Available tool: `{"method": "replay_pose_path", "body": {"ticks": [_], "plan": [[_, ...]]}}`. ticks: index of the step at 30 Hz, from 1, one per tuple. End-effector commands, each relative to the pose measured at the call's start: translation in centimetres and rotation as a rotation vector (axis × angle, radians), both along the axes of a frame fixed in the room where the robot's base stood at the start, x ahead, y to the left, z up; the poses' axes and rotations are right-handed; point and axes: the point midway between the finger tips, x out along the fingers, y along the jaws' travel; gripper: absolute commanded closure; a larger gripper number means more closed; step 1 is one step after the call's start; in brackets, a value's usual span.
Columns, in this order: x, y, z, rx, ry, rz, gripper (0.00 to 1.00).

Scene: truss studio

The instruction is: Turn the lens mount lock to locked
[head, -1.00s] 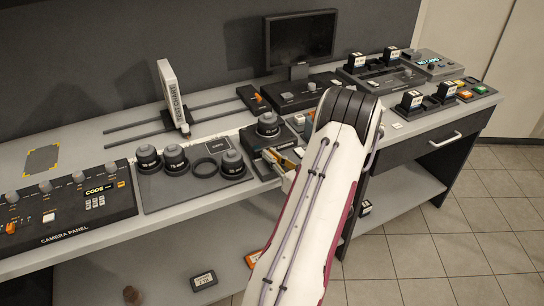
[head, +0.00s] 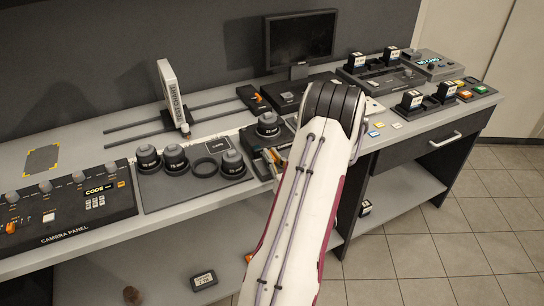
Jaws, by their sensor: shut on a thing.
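The lens mount (head: 257,143) is a dark block on the bench, right of the lens mat, with a lens (head: 269,125) standing on it. The lock is a small orange-brown part (head: 277,156) at the mount's front right, mostly covered. My gripper (head: 275,163) is at this side of the mount, shut on the lock. My white arm and its dark joint hide most of the gripper and of the lock. The lock's angle and any marking on it cannot be read.
Several lenses stand on the grey mat (head: 152,200) left of the mount. A slider rail with a white upright panel (head: 172,95) lies behind. A monitor (head: 301,40) stands at the back. Consoles and buttons fill the bench's right end. The camera panel (head: 70,215) is at left.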

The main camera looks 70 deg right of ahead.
Motion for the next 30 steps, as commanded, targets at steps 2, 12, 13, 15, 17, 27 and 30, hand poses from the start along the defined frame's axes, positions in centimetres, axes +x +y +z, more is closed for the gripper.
{"method": "replay_pose_path", "body": {"ticks": [2, 12, 13, 15, 17, 27, 30], "plan": [[0.1, 0.1, -0.1, 0.003, -0.001, 0.003, 1.0], [0.0, 0.0, 0.0, 0.001, 0.0, 0.002, 0.74], [0.0, 0.0, 0.0, 0.001, 0.0, 0.002, 0.74], [0.0, 0.1, 0.0, 0.001, 0.0, 0.001, 0.74], [-0.1, 0.1, 0.0, 0.001, 0.0, 0.001, 0.74], [-1.7, 1.7, 0.0, 0.002, -0.001, -0.001, 0.74], [-2.5, 2.5, -0.1, 0.003, 0.0, -0.002, 0.74]]}}
